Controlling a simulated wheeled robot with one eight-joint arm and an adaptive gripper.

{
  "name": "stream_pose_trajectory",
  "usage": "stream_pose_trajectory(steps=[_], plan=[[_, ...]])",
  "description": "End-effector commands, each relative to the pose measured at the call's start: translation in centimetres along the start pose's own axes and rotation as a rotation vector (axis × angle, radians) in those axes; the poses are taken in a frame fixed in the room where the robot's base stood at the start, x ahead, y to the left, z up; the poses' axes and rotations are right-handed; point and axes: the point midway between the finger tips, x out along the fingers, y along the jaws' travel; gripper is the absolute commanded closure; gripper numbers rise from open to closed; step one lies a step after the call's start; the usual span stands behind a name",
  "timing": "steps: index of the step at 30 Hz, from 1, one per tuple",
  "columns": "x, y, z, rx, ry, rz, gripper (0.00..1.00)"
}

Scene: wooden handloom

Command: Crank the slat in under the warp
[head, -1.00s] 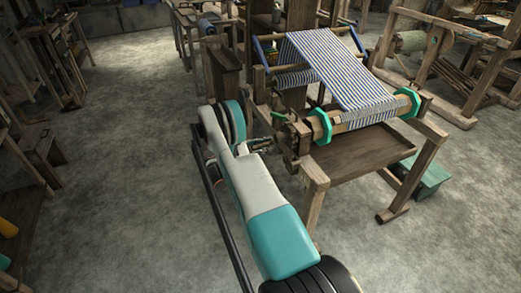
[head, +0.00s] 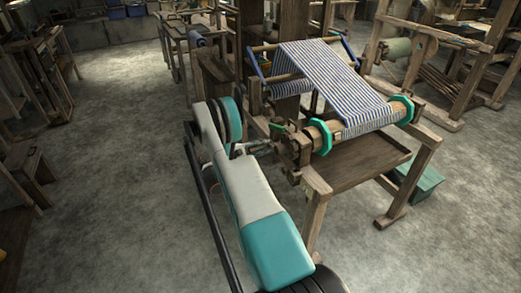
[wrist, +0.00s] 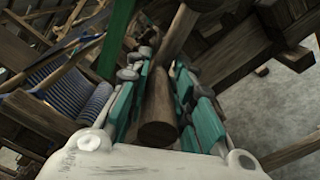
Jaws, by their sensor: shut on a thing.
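The loom carries a blue and white striped warp (head: 335,80) that runs down to a wooden front beam (head: 365,120) with green end rings. It also shows in the wrist view (wrist: 62,85). My gripper (head: 264,146) is at the beam's left end, beside the loom frame, and is small in the head view. In the wrist view its teal fingers (wrist: 158,88) are shut on a round wooden crank handle (wrist: 158,112), which lies between them. I cannot make out the slat as a separate piece in either view.
A wooden tray-like board (head: 362,160) lies below the front beam. A green box (head: 418,180) stands on the floor at the loom's right. Another wooden frame (head: 425,60) stands behind on the right.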

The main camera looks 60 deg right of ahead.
Motion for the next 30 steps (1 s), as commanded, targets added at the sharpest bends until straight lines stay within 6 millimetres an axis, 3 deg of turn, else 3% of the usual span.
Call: stream_pose_trajectory(steps=[18,30], plan=[[0.3,2.5,1.4,0.293,0.003,0.009,1.0],[0.3,3.4,2.0,0.287,0.003,0.009,1.0]])
